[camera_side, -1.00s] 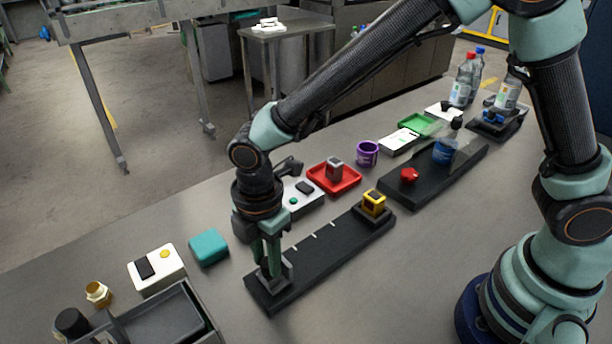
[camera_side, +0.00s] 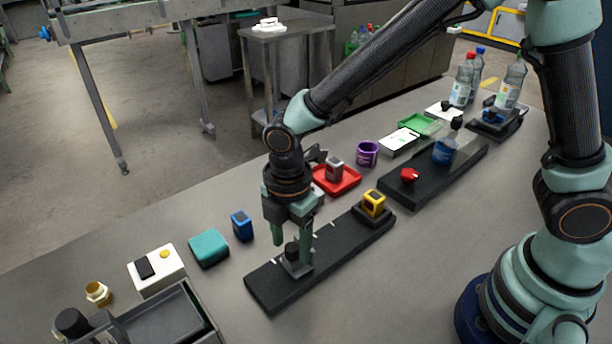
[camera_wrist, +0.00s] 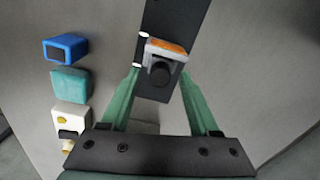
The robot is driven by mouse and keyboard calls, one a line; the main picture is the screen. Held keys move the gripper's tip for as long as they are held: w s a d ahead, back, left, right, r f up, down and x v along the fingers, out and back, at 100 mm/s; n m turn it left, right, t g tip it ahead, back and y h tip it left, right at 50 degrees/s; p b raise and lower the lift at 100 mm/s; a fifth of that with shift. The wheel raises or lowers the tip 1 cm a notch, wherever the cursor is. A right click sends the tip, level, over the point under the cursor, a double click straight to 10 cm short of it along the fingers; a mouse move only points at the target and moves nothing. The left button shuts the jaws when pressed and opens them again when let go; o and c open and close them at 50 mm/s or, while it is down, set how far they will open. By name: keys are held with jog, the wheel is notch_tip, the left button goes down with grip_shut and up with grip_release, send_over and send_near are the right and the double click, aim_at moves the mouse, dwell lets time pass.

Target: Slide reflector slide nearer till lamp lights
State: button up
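The reflector slide (camera_side: 297,267), a grey block with a dark round knob, sits on the long black rail (camera_side: 270,291), nearer its left end. In the wrist view the slide (camera_wrist: 166,52) has an orange strip on its far edge. The yellow sensor (camera_side: 374,203) with a dark face stands at the rail's right end, apart from the slide. I cannot make out a lit lamp on it. My gripper (camera_side: 291,250) is open at the slide. In the wrist view its fingers (camera_wrist: 160,74) are wide apart, either side of the knob; I cannot tell whether either touches.
A blue block (camera_side: 242,226), a teal block (camera_side: 208,248) and a white button box (camera_side: 157,268) stand left of the rail. A red tray (camera_side: 349,183) holding a grey block, and a purple cup (camera_side: 368,153), stand behind. Another black base (camera_side: 455,168) lies to the right.

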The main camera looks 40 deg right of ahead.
aim_at(292, 247)
notch_tip(292, 247, up, 12)
dwell(0.7)
jog(key=s+d+r+m+t, duration=0.2)
jog(key=d+r+m, duration=0.1)
jog(key=d+m, duration=0.7)
jog(key=s+d+r+m+t, duration=0.2)
jog(key=d+m+t, duration=0.1)
jog(key=d+m, duration=0.7)
jog(key=shift+d+r+t, duration=0.3)
jog(key=shift+d+r, duration=0.1)
jog(key=shift+d, duration=0.05)
